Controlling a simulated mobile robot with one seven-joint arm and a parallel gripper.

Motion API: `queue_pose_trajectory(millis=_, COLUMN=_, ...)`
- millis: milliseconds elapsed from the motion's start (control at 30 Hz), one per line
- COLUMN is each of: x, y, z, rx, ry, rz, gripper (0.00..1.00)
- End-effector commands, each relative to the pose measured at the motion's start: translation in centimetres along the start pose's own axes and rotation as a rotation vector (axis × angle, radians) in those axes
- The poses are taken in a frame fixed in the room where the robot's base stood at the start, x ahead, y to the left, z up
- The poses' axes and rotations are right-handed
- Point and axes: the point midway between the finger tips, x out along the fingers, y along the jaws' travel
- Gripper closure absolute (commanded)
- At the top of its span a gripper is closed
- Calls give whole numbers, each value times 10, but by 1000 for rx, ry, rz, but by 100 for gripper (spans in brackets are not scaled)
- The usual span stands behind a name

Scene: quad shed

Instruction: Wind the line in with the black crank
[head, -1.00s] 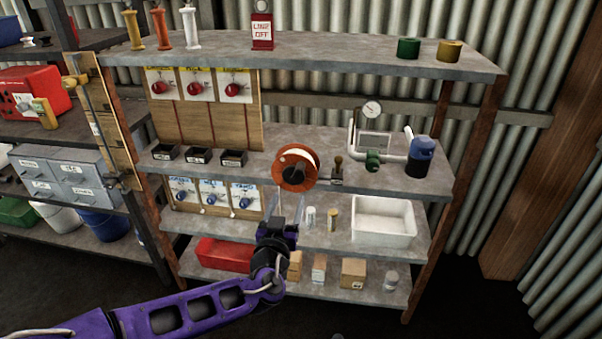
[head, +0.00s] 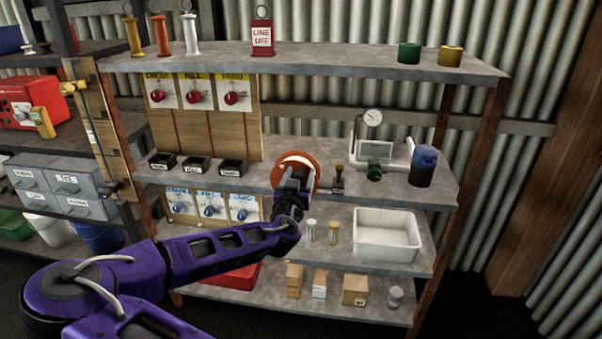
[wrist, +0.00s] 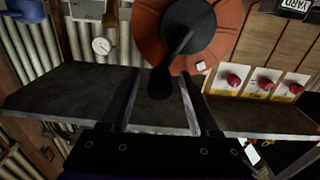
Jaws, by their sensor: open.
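The orange-red reel (head: 314,163) stands on the middle shelf; in the head view my gripper (head: 295,178) covers much of it. It also shows in the wrist view (wrist: 226,35). The black crank (wrist: 177,52) runs from the reel's dark hub (wrist: 188,24) to a dark knob (wrist: 160,84) at its end. My gripper (wrist: 160,90) is open, with one finger on each side of the knob in the wrist view. I cannot tell whether either finger touches it. In the head view the crank is hidden behind my gripper.
A small brass-topped fitting (head: 338,178) stands just right of the reel. Red knobs on a panel (head: 232,98) are to the left. The shelf edge (wrist: 60,120) is close to my gripper.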

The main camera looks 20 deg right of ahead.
Motion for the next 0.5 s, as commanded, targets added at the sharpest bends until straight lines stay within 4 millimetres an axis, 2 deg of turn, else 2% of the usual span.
queue_pose_trajectory(millis=200, x=17, y=0, z=0, rx=-1, ry=-1, rz=0, gripper=38)
queue_pose_trajectory(millis=500, x=18, y=0, z=0, rx=0, ry=-1, rz=0, gripper=40)
